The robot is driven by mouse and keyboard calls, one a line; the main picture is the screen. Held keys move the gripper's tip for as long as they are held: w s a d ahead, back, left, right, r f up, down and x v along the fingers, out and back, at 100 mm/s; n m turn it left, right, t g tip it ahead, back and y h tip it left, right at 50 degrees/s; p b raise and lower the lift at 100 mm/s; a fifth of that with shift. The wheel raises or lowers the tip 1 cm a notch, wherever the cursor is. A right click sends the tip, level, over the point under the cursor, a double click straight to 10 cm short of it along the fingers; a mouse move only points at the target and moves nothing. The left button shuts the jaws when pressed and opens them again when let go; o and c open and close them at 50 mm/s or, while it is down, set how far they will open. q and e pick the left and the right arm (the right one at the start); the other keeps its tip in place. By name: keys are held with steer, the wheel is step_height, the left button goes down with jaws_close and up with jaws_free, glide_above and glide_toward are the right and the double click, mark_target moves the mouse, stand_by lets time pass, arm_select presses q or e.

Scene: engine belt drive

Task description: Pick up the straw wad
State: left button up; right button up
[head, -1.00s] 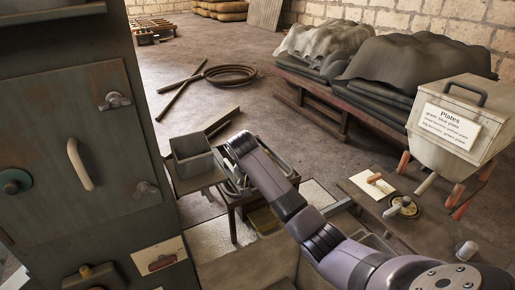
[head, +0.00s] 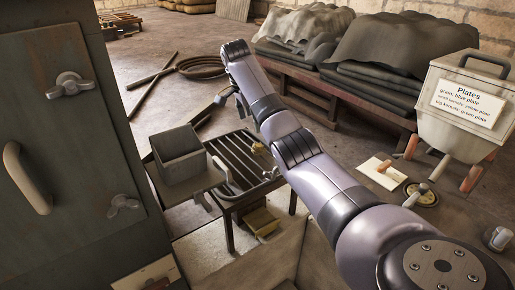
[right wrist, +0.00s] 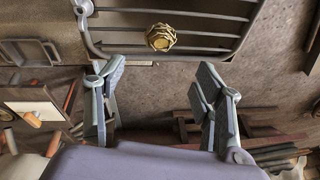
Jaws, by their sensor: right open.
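The straw wad (right wrist: 161,37), a small yellowish tangled ball, rests on a grey slatted rack (right wrist: 190,20) in the right wrist view. In the head view the wad (head: 258,147) is a small pale lump at the right part of the slatted rack (head: 232,153). My right gripper (right wrist: 162,78) is open and empty, its two fingers spread wide. In the right wrist view the wad appears beyond the fingertips, between them sideways and apart from them. In the head view the right gripper (head: 236,98) is small and partly hidden behind my arm. My left gripper is not in view.
A grey square box (head: 178,158) stands left of the rack, beside a large dark cabinet (head: 70,130). A coiled hose (head: 203,68) lies on the floor behind.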

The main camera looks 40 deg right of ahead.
steer(key=p, duration=0.1)
glide_above(258, 146)
steer(key=a, duration=0.2)
step_height(258, 146, down, 6)
steer(key=shift+x, duration=1.05)
steer(key=shift+d+f+p, duration=0.2)
steer(key=shift+p, duration=0.25)
steer(key=p+x, duration=0.1)
steer(key=x, duration=0.2)
steer(key=shift+s+d+f, duration=0.15)
steer(key=shift+f, duration=0.2)
steer(key=shift+d+f, duration=0.15)
steer(key=shift+f, duration=0.35)
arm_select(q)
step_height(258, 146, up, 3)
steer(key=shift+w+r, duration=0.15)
arm_select(e)
steer(key=shift+c, duration=0.2)
steer(key=c, duration=0.8)
